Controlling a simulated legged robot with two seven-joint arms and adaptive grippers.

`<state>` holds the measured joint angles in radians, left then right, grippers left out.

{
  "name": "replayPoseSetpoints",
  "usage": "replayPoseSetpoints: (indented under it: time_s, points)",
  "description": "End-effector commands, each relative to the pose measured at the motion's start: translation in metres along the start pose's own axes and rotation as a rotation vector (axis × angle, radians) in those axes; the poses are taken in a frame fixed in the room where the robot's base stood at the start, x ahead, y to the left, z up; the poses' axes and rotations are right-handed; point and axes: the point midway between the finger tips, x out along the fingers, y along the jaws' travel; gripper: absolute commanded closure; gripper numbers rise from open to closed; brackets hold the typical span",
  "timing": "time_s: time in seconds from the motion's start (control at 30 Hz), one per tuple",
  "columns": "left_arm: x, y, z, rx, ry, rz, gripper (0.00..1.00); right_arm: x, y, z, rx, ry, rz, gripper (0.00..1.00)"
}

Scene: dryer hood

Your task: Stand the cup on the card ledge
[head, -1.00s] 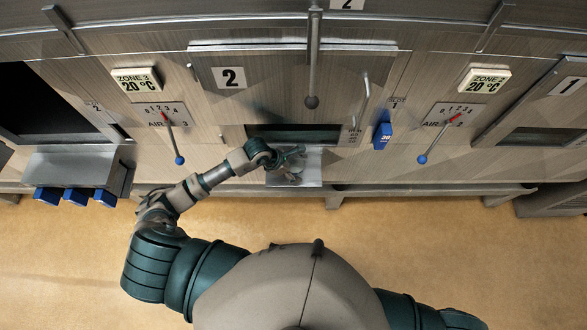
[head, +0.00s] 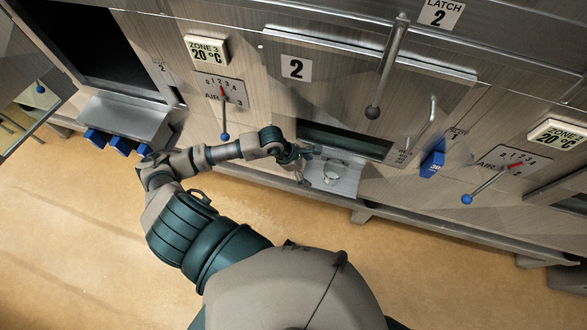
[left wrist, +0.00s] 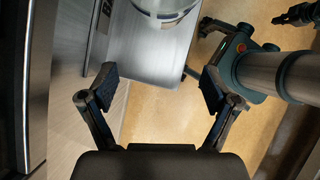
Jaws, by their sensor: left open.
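A small clear or pale cup (head: 333,172) stands on a metal shelf (head: 347,187) that juts out below the slot of panel 2. In the left wrist view the cup's rounded base (left wrist: 165,10) shows at the top edge, over the grey shelf (left wrist: 150,50). My left gripper (head: 307,163) is just left of the cup in the head view. In the left wrist view my left gripper (left wrist: 157,83) has its fingers wide apart with nothing between them, short of the cup. I cannot tell which surface is the card ledge.
Levers with blue knobs (head: 467,199) hang on both sides. A long handle (head: 373,110) hangs above the slot. At left a metal box (head: 125,115) has several blue blocks below it. Open floor lies in front.

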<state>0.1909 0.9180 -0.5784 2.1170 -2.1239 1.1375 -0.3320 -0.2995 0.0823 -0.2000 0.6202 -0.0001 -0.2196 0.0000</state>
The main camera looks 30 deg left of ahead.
Motion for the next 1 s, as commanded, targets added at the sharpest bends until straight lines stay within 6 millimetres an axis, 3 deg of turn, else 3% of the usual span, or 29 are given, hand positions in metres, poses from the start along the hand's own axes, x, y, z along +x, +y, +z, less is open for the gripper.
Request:
replayPoseSetpoints:
  time_s: [0.1, 0.27, 1.0]
  points:
    - [-0.011, 0.000, -0.025, 0.000, 0.006, 0.000, 0.12, 0.006, 0.001, 0.002, -0.001, -0.001, 0.001, 1.00]
    - [-0.022, 0.000, -0.041, -0.002, 0.002, 0.000, 0.12, 0.008, 0.000, 0.002, 0.000, -0.002, 0.000, 1.00]
    - [-0.027, 0.000, -0.046, -0.001, -0.001, 0.000, 0.12, 0.009, -0.003, 0.002, 0.001, -0.002, -0.003, 1.00]
